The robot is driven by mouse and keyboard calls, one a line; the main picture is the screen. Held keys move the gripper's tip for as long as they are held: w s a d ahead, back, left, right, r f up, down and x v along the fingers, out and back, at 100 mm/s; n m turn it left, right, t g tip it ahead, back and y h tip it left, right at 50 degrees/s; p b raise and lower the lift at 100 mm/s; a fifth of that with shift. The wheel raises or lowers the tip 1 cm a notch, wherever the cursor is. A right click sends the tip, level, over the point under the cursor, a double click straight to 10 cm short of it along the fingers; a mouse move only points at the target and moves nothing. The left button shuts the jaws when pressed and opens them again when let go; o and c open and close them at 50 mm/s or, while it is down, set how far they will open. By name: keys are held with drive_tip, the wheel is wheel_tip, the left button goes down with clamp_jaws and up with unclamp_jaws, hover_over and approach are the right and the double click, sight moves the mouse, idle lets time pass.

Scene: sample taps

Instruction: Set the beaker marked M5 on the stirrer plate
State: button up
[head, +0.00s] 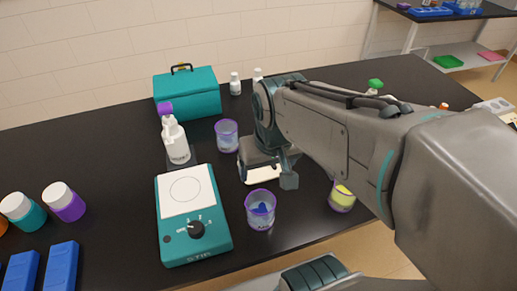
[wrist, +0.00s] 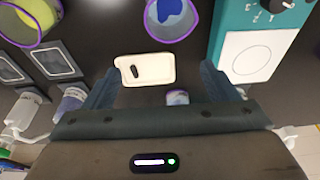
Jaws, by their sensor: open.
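The stirrer plate (head: 187,193) is a teal box with a white square top and a dial; its top also shows at the upper right of the wrist view (wrist: 250,57). Nothing stands on its white top. A purple-rimmed beaker with blue contents (head: 261,211) stands right of it and also shows at the top of the wrist view (wrist: 170,18). Another such beaker (head: 227,136) stands behind, and one with yellow contents (head: 341,197) stands at the right. I cannot read M5 on any of them. My gripper (head: 266,178) is open and empty, behind the blue-filled beaker.
A cream tray (wrist: 147,70) lies under my gripper. A white bottle (head: 175,143) stands close behind the stirrer plate, with a teal case (head: 187,94) farther back. Capped jars (head: 64,202) and blue racks (head: 61,268) are at the left. Bare black bench lies left of the stirrer plate.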

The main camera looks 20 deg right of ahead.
drive_tip(key=shift+o, duration=0.4)
drive_tip(key=shift+s+f, duration=0.4)
drive_tip(key=shift+s, duration=0.45)
drive_tip(key=t+p, duration=0.6)
drive_tip(key=p, duration=0.1)
approach(225, 130)
drive_tip(key=v, duration=0.6)
drive_tip(key=shift+b+x, duration=3.8)
drive_tip(key=shift+x, duration=0.4)
drive_tip(key=shift+x, duration=2.55)
drive_tip(key=c, duration=1.2)
